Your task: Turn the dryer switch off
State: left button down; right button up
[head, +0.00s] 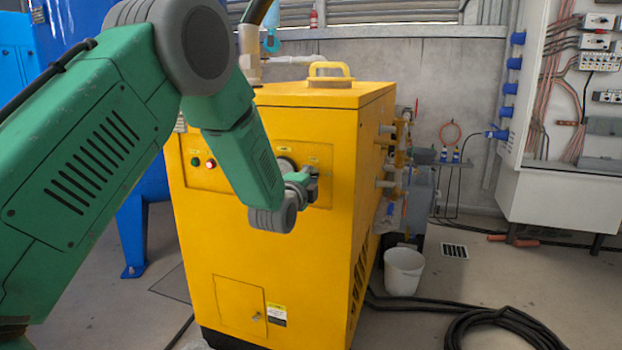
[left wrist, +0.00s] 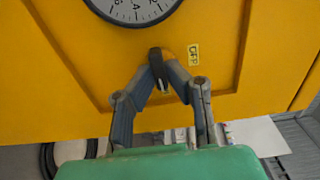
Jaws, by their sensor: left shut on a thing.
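The yellow dryer cabinet (head: 270,270) stands in the middle of the head view. Its switch (left wrist: 155,55) is a small dark knob on the front panel in the left wrist view, below a round gauge (left wrist: 138,10). A small yellow OFF label (left wrist: 194,55) is to the right of the knob. My left gripper (left wrist: 160,80) is shut on the switch, with its two fingers meeting at the knob. In the head view my left gripper (head: 308,184) is at the panel's right part and hides the switch. My right gripper is in neither view.
A green button and a red button (head: 211,163) are on the panel's left. Pipes and valves (head: 388,155) stick out on the cabinet's right side. A white bucket (head: 404,271) and a coiled black hose (head: 505,325) are on the floor at right.

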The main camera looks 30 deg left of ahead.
pick_arm(q)
jog(key=shift+s+a+f+n+p, duration=0.1)
jog(key=shift+n+p, duration=1.25)
jog(key=shift+n, duration=1.65)
jog(key=shift+s+a+f+n+p, duration=0.15)
jog(key=shift+n+p, duration=1.2)
jog(key=shift+n, duration=1.65)
jog(key=shift+w+f+n+p, duration=0.1)
jog(key=shift+n+p, duration=1.25)
jog(key=shift+n, duration=1.65)
jog(key=c, duration=1.6)
grip_release()
jog(key=shift+f, duration=0.1)
jog(key=v, duration=1.1)
jog(key=shift+s, duration=0.35)
